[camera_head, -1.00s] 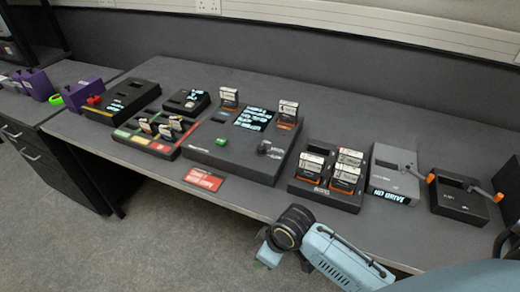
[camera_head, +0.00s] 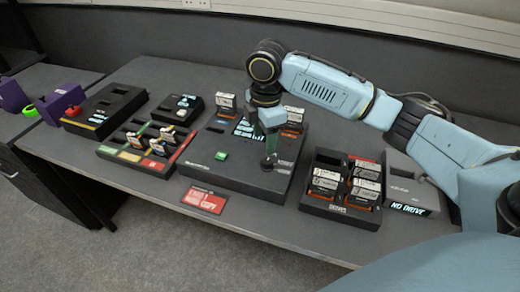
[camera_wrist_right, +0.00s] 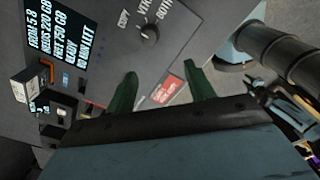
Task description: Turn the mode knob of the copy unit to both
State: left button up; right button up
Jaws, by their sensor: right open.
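The copy unit (camera_head: 215,172) is the large dark box in the middle of the bench, with a screen, a green button (camera_head: 221,155) and two upright drives. Its mode knob (camera_wrist_right: 149,33) is a dark round knob in the right wrist view, with labels around it including COPY and BOTH. I cannot tell surely which label its pointer faces. My right gripper (camera_head: 268,158) points down over the unit's right front, by the knob, which it largely hides in the head view. In the wrist view its two green fingers (camera_wrist_right: 160,70) are apart, with nothing between them; the knob lies beyond the tips. My left gripper is not in view.
A drive tray (camera_head: 340,214) and a grey NO DRIVE unit (camera_head: 412,183) stand to the right. A colour-striped drive rack (camera_head: 125,155) stands to the left. A red card (camera_head: 204,200) lies in front of the copy unit. My right arm spans above the right-hand units.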

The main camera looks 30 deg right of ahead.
aim_at(267, 161)
jog(key=f, duration=0.3)
jog(key=w+d+f+b, duration=0.1)
jog(key=f, duration=0.2)
jog(key=d+f+b, duration=0.1)
jog(key=f, duration=0.2)
jog(key=shift+w+f, duration=0.2)
jog(key=shift+f, duration=0.7)
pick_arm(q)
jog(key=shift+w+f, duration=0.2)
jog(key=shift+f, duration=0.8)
